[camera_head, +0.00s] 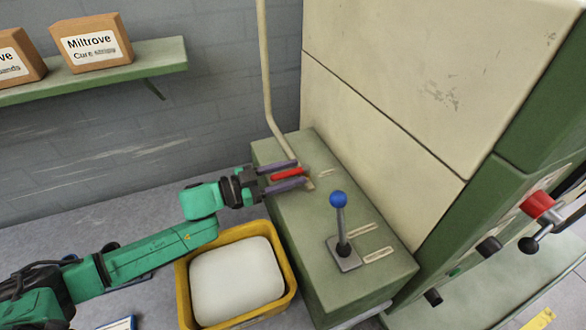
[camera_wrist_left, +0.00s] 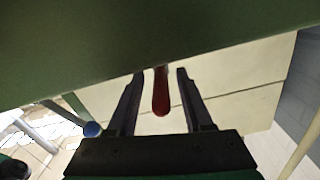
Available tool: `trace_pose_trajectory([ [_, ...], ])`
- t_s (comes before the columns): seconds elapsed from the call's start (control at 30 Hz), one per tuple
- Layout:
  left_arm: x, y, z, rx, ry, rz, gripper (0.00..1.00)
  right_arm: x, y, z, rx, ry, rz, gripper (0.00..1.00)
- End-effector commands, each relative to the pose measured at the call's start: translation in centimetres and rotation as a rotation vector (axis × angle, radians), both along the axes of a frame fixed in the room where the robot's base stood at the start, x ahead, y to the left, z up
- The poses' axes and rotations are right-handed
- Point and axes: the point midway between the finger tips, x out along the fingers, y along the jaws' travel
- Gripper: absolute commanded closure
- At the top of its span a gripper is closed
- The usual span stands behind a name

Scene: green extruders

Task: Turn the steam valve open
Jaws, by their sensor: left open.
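The steam valve's red lever handle (camera_head: 287,174) sits on the green machine ledge, by the foot of the beige pipe. My left gripper (camera_head: 299,174) reaches it from the left. Its two dark fingers are open, one on each side of the red handle, and the handle lies lengthwise between them. In the left wrist view the red handle (camera_wrist_left: 161,92) hangs between the open fingers (camera_wrist_left: 161,75), with a gap visible on both sides. The valve body is mostly hidden behind the fingers. My right gripper is not in view.
A lever with a blue knob (camera_head: 338,199) stands on the same ledge (camera_head: 330,270), right of the valve. A yellow crate (camera_head: 184,290) holding a white block is below my left arm. The beige pipe (camera_head: 266,70) rises behind. Boxes (camera_head: 90,42) sit on a wall shelf.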

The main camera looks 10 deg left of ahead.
Motion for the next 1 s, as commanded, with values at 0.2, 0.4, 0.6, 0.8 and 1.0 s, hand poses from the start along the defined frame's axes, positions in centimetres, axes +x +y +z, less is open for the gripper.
trace_pose_trajectory([
  [0.2, 0.43, -0.68, -0.03, 0.002, 0.0, -0.001, 0.49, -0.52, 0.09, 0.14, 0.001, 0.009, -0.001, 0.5],
  [0.4, 0.41, -0.64, -0.04, 0.002, 0.0, -0.001, 0.84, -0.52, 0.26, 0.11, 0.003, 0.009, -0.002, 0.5],
  [0.6, 0.39, -0.63, -0.05, 0.002, 0.0, -0.001, 1.0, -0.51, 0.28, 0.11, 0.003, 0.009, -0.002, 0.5],
  [0.8, 0.38, -0.63, -0.07, 0.002, 0.0, -0.001, 1.0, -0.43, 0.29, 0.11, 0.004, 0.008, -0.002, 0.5],
  [1.0, 0.37, -0.63, -0.08, 0.001, 0.001, -0.001, 1.0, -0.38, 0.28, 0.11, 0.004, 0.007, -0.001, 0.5],
])
